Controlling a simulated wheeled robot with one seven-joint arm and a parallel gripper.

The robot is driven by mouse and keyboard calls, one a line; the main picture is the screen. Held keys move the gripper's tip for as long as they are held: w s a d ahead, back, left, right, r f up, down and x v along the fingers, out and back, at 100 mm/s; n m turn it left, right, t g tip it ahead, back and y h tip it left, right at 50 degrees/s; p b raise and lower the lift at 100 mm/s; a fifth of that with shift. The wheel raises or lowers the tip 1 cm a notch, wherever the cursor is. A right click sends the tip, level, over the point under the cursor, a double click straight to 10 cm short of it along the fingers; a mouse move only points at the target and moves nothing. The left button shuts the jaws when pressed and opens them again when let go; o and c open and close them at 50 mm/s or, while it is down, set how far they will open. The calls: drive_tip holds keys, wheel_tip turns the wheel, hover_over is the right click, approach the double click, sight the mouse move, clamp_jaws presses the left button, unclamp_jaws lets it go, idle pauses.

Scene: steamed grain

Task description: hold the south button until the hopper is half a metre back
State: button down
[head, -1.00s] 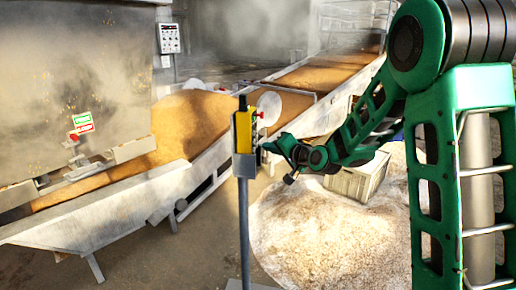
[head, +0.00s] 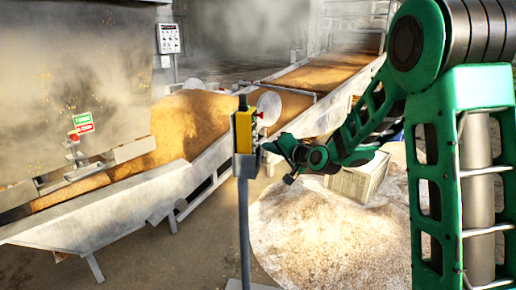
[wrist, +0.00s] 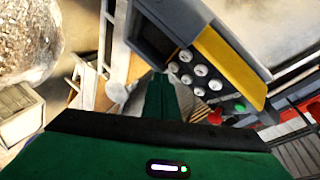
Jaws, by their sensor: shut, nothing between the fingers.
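A yellow and grey button box (head: 246,132) stands on a thin post in the head view. In the wrist view the box (wrist: 222,62) shows several round pale buttons (wrist: 187,68) on its grey face. My gripper (head: 268,148) is at the box's right side in the head view. In the wrist view my green fingers (wrist: 160,82) are shut and empty, with their tips close to the lower-left buttons. I cannot tell whether they touch a button, or which is south. I cannot pick out the hopper for certain; a large steel body (head: 60,80) stands at the left.
A sloping conveyor (head: 325,72) carries brown grain behind the box. A metal trough (head: 110,208) on legs lies at the left. A pale grain heap (head: 315,235) and a crate (head: 352,182) are on the floor at the right. A control panel (head: 169,39) hangs at the back.

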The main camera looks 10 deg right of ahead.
drive_tip(key=shift+a, duration=0.1)
idle(0.6)
drive_tip(key=shift+a, duration=0.25)
